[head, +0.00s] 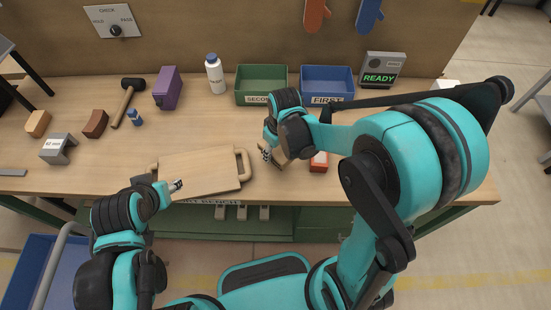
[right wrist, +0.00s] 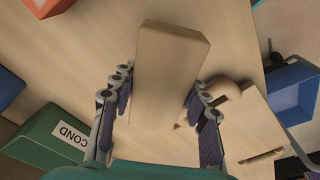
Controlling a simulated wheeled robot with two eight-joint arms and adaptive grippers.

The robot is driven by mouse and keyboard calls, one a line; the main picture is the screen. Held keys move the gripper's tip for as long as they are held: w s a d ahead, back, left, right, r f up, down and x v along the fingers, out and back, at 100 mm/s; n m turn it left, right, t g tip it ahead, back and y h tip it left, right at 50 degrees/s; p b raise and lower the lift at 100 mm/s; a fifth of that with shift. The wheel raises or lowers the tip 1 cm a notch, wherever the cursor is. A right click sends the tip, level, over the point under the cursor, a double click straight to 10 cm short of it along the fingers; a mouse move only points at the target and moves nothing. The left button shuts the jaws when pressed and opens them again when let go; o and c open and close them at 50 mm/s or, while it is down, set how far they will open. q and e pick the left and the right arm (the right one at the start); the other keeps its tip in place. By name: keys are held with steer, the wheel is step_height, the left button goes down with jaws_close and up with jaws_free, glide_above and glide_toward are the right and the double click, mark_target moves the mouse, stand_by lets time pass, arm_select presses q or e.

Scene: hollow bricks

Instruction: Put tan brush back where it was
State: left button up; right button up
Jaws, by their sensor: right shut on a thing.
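The tan brush (right wrist: 168,75) shows in the right wrist view as a plain tan block between the two fingers; no bristles are visible. My right gripper (head: 268,154) is shut on it, over the table to the right of the wooden board. In the head view the brush (head: 278,158) is mostly hidden by the gripper. Whether it touches the tabletop I cannot tell. My left gripper (head: 174,187) is at the left end of the wooden board (head: 200,172); its opening is unclear.
A red brick (head: 319,163) lies just right of my right gripper. A green bin (head: 262,99) and a blue bin (head: 328,101) stand behind. A bottle (head: 215,75), purple block (head: 168,89), mallet (head: 126,100), brown brick (head: 95,124) and grey channel (head: 57,148) are left.

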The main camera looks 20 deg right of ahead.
steer(key=shift+f+b, duration=0.75)
steer(key=shift+f, duration=1.15)
steer(key=o, duration=0.8)
steer(key=shift+f, duration=0.2)
steer(key=o, duration=0.4)
steer(key=shift+r, duration=0.1)
steer(key=shift+r, duration=0.1)
